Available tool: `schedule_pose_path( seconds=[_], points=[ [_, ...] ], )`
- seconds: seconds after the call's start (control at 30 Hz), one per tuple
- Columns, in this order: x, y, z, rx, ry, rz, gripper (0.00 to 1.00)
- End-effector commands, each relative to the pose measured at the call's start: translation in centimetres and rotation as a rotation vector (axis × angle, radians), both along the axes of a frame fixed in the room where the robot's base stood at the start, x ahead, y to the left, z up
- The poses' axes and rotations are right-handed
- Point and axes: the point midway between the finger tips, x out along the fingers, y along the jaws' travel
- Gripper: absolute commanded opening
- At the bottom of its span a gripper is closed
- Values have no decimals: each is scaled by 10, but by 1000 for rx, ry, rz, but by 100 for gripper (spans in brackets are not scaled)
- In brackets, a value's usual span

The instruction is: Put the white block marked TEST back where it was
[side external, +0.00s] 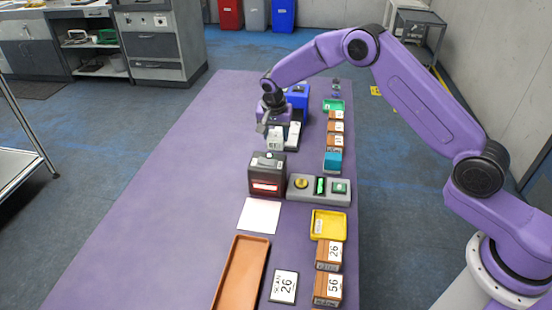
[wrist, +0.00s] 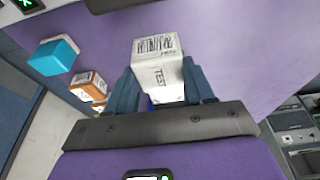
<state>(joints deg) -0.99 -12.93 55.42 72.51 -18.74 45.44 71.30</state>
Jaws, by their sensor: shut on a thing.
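The white block marked TEST (wrist: 158,78) is between the fingers of my gripper (wrist: 163,92) in the wrist view, with a barcode on its far face. In the side view my gripper (side external: 266,123) is over the far part of the purple table, and the white block (side external: 275,138) shows just below it. A second white piece (side external: 293,134) stands close to its right, on or by a dark base. I cannot tell from the side view whether the held block touches anything below.
A dark scanner box (side external: 267,174) with a red-lit window stands nearer, beside a grey button panel (side external: 319,189). A blue bin (side external: 298,96) is behind my gripper. A teal block (side external: 332,162) and brown boxes (side external: 336,128) line the right edge. The table's left is clear.

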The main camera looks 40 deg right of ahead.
Motion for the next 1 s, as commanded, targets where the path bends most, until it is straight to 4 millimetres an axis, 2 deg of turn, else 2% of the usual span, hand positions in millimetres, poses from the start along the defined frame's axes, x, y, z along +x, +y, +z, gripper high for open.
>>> schedule_pose_path(
  seconds=[0.13,0.33,0.57,0.97,1.0],
  points=[
    [-1,0,-22,-1,2,0,19],
    [0,0,-40,-1,1,1,19],
    [0,0,-69,0,0,0,19],
    [0,0,-73,-1,-1,0,19],
    [0,0,-73,0,0,0,62]
  ],
)
